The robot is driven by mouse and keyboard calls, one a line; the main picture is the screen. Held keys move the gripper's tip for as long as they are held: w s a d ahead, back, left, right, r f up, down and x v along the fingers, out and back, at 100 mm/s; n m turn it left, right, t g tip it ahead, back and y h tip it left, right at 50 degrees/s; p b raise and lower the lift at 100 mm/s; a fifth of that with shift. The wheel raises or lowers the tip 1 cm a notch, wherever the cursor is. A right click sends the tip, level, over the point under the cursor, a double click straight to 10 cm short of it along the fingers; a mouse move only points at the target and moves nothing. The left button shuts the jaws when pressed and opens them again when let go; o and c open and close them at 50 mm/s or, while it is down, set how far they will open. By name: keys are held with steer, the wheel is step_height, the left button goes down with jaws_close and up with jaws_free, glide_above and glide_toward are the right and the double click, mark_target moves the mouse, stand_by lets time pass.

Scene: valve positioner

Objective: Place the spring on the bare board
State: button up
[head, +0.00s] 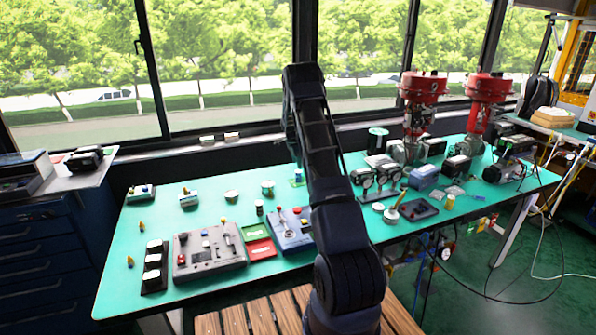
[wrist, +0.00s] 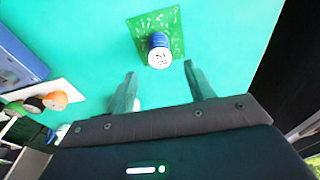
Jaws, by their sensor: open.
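The bare board (wrist: 145,24), a green circuit board, lies flat on the teal table in the wrist view. A short blue ribbed cylinder with a white top marked with digits, which looks like the spring (wrist: 159,51), stands on the board near its lower edge. My gripper (wrist: 162,80) is open, its two fingers apart and pointing toward the board. Nothing is held between them, and the spring is just beyond the fingertips.
A grey control box (head: 208,250), a blue device (head: 290,230) and green and red trays (head: 260,248) stand at the front. Red-topped valves (head: 421,90) and several instruments crowd the right. In the wrist view, an orange-topped item (wrist: 55,100) lies left. Table around the board is clear.

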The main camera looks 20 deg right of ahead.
steer(key=r, duration=0.3)
steer(key=shift+a+r, duration=0.25)
steer(key=s+a+r+n+t+y, duration=0.1)
steer(key=s+a+r+n, duration=0.35)
steer(key=s+r, duration=0.8)
steer(key=s+a+r+n+t, duration=0.1)
steer(key=s+a+r+n, duration=0.35)
steer(key=s+r, duration=0.8)
steer(key=s+a+r+n+t, duration=0.1)
steer(key=s+a+n, duration=0.2)
steer(key=s, duration=0.8)
steer(key=s+a+r+n, duration=0.1)
steer(key=s+a+n, duration=0.2)
steer(key=s, duration=0.9)
steer(key=s+a+r+n+t, duration=0.1)
steer(key=s+a+n, duration=0.2)
steer(key=s, duration=0.8)
steer(key=shift+s+a+t+y, duration=0.3)
steer(key=shift+y, duration=0.1)
